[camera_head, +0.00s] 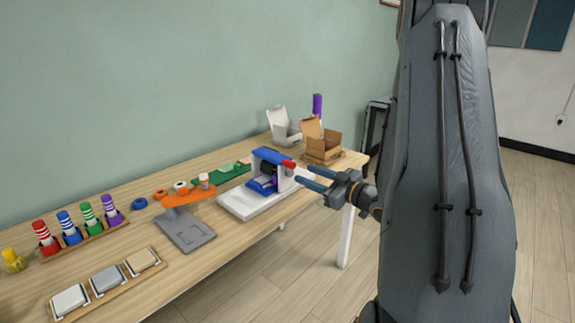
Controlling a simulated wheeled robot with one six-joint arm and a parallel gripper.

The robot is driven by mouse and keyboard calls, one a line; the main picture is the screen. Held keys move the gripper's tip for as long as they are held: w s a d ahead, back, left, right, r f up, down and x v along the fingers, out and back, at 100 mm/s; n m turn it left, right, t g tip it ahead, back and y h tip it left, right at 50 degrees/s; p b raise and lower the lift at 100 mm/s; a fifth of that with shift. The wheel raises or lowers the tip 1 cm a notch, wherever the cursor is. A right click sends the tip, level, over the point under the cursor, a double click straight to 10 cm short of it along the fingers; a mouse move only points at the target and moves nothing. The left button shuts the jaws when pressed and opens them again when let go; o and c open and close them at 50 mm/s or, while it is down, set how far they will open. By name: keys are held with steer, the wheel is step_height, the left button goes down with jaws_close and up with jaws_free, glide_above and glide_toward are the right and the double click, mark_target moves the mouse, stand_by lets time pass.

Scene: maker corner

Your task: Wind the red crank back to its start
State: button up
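The red crank (288,164) shows as a small red knob on the right side of a blue device (266,156). The device stands on a white base (236,205) on the wooden table, with dark and purple parts inside its frame. The crank's arm is too small to make out, so its turn angle is unclear. I cannot tell the gap in depth.
Left of the device stand an orange and grey stand (187,222) and a green piece (222,178). An open cardboard box (322,150) and a white box (286,131) are behind it. Colored cylinders and a tray of blocks (106,284) fill the table's left. Floor is clear in front.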

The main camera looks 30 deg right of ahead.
mark_target(294, 167)
steer(key=x, duration=0.5)
steer(key=p+x, duration=0.1)
steer(key=x, duration=0.1)
steer(key=shift+w+r, duration=0.2)
steer(key=shift+r, duration=0.2)
steer(key=shift+c, duration=0.5)
jaws_close()
